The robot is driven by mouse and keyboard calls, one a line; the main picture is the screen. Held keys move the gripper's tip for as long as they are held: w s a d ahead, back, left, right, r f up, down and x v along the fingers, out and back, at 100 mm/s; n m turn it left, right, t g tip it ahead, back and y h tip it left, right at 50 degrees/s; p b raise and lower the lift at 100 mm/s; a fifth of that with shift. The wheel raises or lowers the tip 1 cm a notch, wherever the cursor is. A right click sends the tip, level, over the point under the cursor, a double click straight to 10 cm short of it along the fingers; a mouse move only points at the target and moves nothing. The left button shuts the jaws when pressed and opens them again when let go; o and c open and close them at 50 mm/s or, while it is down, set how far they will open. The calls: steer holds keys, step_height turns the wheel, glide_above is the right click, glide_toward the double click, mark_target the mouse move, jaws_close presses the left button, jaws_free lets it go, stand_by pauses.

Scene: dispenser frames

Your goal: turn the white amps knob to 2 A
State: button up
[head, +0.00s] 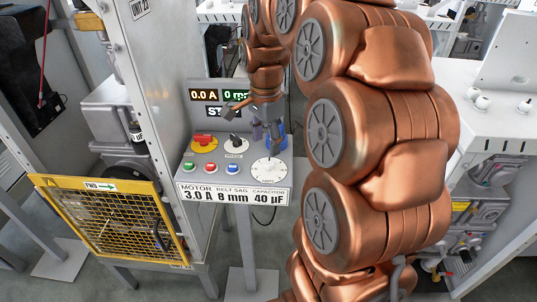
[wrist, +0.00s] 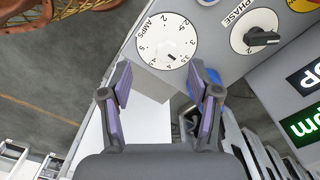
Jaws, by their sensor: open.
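The white amps knob (wrist: 160,36) is a round dial with numbers around its edge and the word AMPS. A short dark mark lies on its lower part in the wrist view; I cannot surely read which number it stands at. In the head view the knob (head: 268,171) sits at the right of the sloped grey control panel (head: 215,177). My gripper (wrist: 161,78) is open and empty, its two purple-padded fingers apart with the dial beyond the tips. In the head view my gripper (head: 266,137) is just above and behind the dial, apart from it as far as I can tell.
A black PHASE knob (wrist: 262,39) is beside the dial. A red knob (head: 204,140) and several push buttons (head: 210,168) sit left. The display (head: 204,95) reads 0.0 A. A label (head: 235,194) reads motor 3.0 A. A blue part (wrist: 212,76) is partly hidden behind a finger.

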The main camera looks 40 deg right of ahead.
mark_target(269, 161)
steer(key=shift+w+d+r+m, duration=0.1)
steer(key=shift+w+d+m, duration=0.15)
steer(key=shift+d, duration=0.2)
steer(key=shift+w+d+r+m, duration=0.1)
steer(key=shift+w+d+m, duration=0.05)
steer(key=shift+d+m, duration=0.25)
steer(key=shift+f, duration=0.2)
steer(key=shift+f+p, duration=1.45)
steer(key=shift+f, duration=2.25)
steer(key=shift+w, duration=0.1)
steer(key=c, duration=1.1)
steer(key=shift+c, duration=0.2)
steer(key=shift+f+b, duration=0.1)
steer(key=shift+b, duration=0.25)
